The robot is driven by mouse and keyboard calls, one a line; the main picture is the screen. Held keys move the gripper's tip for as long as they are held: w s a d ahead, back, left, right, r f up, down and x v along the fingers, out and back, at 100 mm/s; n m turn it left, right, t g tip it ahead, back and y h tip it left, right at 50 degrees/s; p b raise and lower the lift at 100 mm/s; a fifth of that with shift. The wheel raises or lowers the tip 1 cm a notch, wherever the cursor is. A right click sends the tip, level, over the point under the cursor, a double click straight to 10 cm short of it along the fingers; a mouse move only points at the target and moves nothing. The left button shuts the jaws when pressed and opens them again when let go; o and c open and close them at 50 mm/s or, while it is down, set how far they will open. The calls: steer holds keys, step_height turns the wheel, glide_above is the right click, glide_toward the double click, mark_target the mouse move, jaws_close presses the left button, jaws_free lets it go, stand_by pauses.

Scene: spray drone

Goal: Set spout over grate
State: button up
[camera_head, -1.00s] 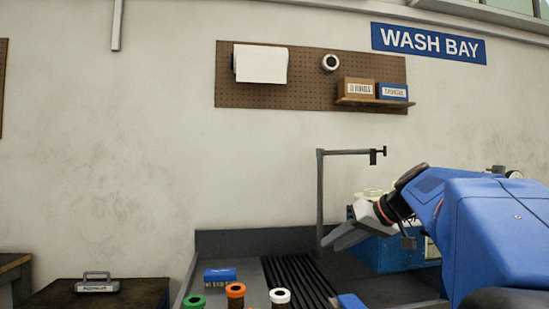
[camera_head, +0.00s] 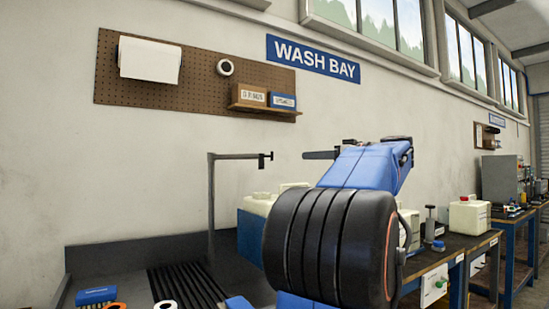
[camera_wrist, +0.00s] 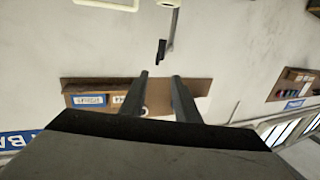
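The spout (camera_head: 238,156) is a thin grey arm on an upright post (camera_head: 211,205) behind the wash basin. It points right in the head view, and its short dark tip (camera_head: 263,160) hangs to the right of the dark slatted grate (camera_head: 188,289). In the wrist view, which looks upside down, the spout tip (camera_wrist: 161,52) is just beyond my fingertips and apart from them. My gripper (camera_wrist: 160,76) has two parallel fingers spread with an empty gap. In the head view a dark gripper part (camera_head: 320,155) is level with the spout tip, to its right.
A blue crate (camera_head: 250,232) with pale jugs stands right of the post, partly behind my arm. The pegboard (camera_head: 120,83) with a shelf is on the wall. Benches continue at right.

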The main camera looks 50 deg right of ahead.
steer(key=w, duration=1.7)
steer(key=shift+a+r, duration=0.15)
steer(key=shift+a, duration=0.15)
jaws_close()
